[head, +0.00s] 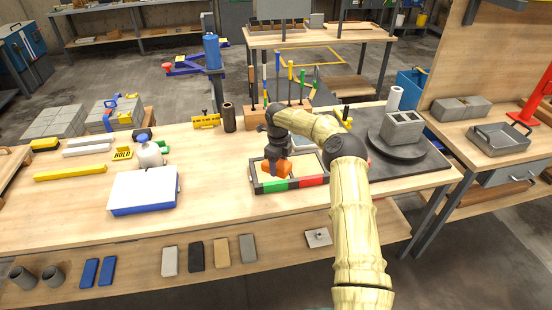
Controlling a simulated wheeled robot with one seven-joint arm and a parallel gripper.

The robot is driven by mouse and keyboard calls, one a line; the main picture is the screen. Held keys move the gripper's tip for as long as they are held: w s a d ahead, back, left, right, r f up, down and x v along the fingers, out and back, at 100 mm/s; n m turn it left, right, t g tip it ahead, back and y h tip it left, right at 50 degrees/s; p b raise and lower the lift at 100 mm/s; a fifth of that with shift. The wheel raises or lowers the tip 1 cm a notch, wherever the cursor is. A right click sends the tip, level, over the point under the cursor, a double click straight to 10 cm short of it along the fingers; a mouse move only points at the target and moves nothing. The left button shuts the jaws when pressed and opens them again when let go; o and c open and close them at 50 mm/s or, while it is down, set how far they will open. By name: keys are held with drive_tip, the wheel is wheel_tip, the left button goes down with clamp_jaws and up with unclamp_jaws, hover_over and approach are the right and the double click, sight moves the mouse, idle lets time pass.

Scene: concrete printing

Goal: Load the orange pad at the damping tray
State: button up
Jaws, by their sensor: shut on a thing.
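My gripper (277,158) points down and is shut on the orange pad (274,170). The pad is at the left part of a dark-framed holder (256,184) with a green and a red section along its front. Whether the pad touches the holder's floor or hangs just above it cannot be told. A white, flat-topped tray with blue sides (144,189) lies to the left on the bench; it may be the damping tray, but no label shows. My forearm hides part of the holder's right side.
A white spray bottle (149,152) stands behind the white tray. A yellow bar (70,173) lies at the left. A grey block (402,128) sits on a round dark turntable (381,147) at the right. Bench space between the white tray and the holder is clear.

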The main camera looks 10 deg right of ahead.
drive_tip(key=s+a+f+n+b, duration=0.2)
drive_tip(key=s+f+n+b, duration=0.8)
drive_tip(key=s+f+n, duration=0.7)
drive_tip(key=s+n, duration=0.1)
drive_tip(key=n, duration=0.8)
drive_tip(key=shift+s, duration=0.35)
drive_tip(key=shift+f, duration=0.1)
